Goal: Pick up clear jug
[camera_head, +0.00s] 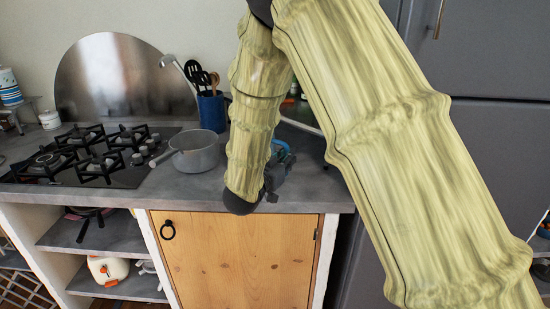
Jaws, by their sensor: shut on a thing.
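My gripper (274,180) is dark grey and low over the right part of the grey counter, partly hidden behind my own arm. It is shut on a bluish, partly see-through thing (281,151), which I take to be the clear jug. Only a small part of it shows at the fingers, just right of my forearm. The rest is hidden by the arm and gripper. I cannot tell whether it touches the counter.
A grey saucepan (198,153) stands on the counter left of my arm, beside the black gas hob (85,160). A blue utensil holder (212,112) is behind it. A tall grey fridge (490,140) stands on the right. The counter's front edge (200,205) is close below my gripper.

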